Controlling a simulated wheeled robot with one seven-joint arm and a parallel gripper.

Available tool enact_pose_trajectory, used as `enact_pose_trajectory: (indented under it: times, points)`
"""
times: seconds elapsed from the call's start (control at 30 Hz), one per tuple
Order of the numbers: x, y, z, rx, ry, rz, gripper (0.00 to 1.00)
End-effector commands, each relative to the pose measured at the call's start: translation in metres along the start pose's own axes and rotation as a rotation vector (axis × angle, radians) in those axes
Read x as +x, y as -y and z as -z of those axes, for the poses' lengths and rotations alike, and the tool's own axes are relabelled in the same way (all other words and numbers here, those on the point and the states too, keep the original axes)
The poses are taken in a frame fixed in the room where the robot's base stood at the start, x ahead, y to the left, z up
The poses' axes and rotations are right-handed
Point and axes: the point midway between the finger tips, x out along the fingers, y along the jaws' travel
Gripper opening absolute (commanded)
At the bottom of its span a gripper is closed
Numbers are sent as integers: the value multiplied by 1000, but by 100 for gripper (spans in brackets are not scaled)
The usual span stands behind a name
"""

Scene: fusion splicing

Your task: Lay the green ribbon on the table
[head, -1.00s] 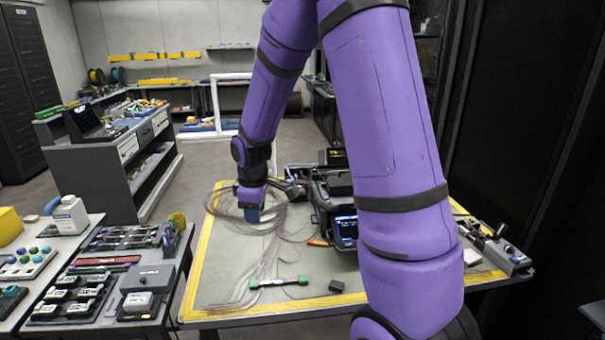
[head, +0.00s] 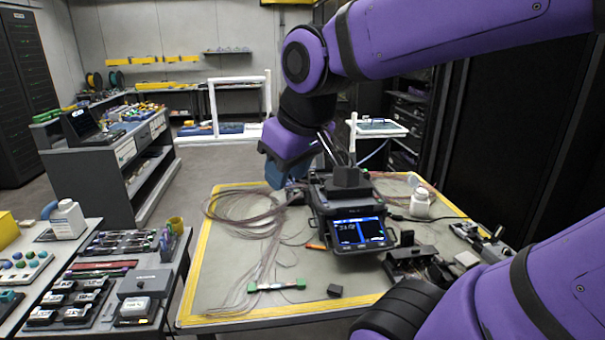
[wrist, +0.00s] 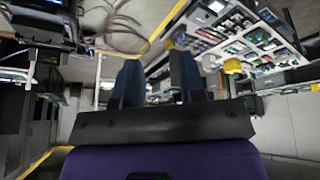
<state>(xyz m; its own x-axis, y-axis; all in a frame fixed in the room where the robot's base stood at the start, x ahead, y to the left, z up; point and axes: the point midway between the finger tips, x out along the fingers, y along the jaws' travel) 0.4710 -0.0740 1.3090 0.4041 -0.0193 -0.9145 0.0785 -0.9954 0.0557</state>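My gripper (head: 277,178) hangs above the far part of the table, beside the splicer's left back corner. In the wrist view its two blue fingers (wrist: 157,82) stand apart with nothing visible between them. A narrow strip with green ends and a pale middle (head: 277,286) lies flat near the table's front edge, well away from my gripper. Thin pinkish-grey fibre ribbons (head: 243,214) lie in loose coils on the left of the table (head: 215,270) and fan toward the front. I cannot make out a separate green ribbon among them.
The fusion splicer (head: 350,215) with a lit screen stands mid-table. A small dark block (head: 334,290) lies beside the green-ended strip. A white bottle (head: 419,203) and dark devices (head: 415,262) stand at right. A tool cart (head: 120,285) stands left of the table.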

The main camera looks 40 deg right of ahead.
Motion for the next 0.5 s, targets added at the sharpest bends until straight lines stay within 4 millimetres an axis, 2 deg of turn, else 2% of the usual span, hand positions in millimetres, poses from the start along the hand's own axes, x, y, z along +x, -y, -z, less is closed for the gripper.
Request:
enact_pose_trajectory:
  times: [0.1,0.2,0.5]
  points:
    - [-15,5,-19,50,-30,9,37]
    - [-21,7,-29,79,-41,15,37]
    - [-24,9,-35,98,-46,20,37]
